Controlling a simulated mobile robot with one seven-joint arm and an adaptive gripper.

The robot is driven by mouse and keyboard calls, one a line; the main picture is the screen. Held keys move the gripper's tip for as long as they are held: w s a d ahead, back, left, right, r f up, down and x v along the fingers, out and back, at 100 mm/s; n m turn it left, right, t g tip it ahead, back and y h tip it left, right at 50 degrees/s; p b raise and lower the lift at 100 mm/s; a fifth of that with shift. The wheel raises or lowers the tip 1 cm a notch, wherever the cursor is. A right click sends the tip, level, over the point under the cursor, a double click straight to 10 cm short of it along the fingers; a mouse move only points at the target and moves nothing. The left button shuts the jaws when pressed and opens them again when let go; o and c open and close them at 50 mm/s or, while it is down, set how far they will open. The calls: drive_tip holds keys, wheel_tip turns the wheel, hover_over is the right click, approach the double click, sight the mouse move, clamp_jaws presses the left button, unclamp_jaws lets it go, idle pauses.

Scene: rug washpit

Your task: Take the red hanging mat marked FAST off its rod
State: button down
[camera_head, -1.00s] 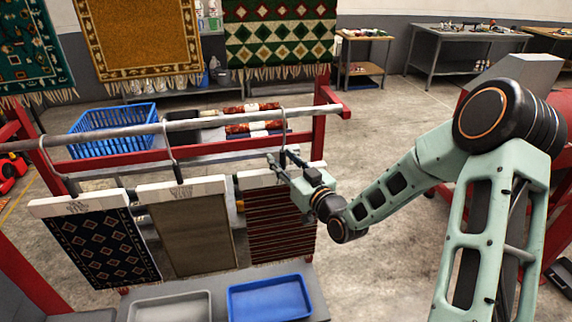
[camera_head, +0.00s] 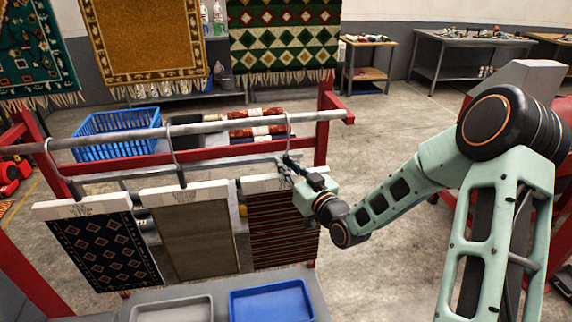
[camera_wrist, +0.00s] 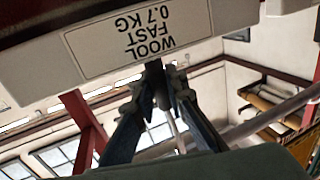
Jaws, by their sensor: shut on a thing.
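The red mat with dark stripes (camera_head: 280,235) hangs at the right of the row in the head view. Its white header bar (camera_head: 258,184) shows a label in the wrist view reading WOOL FAST 0.7 KG (camera_wrist: 135,38), upside down. A hook (camera_head: 288,133) rises from the bar and loops over the grey rod (camera_head: 228,125). My gripper (camera_head: 287,162) is shut on the dark hanger stem just above the bar. The wrist view shows both fingers (camera_wrist: 158,95) around that stem. My gripper and wrist hide part of the bar and the mat's upper right.
A brown mat (camera_head: 195,240) and a dark blue patterned mat (camera_head: 103,250) hang close on the left. A red frame post (camera_head: 322,130) stands right of the hook. Below are a blue tray (camera_head: 270,304) and a grey tray (camera_head: 172,310).

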drive_tip(key=shift+r, duration=0.15)
drive_tip(key=shift+r+p, duration=1.05)
drive_tip(key=shift+r, duration=1.1)
drive_tip(key=shift+f, duration=0.1)
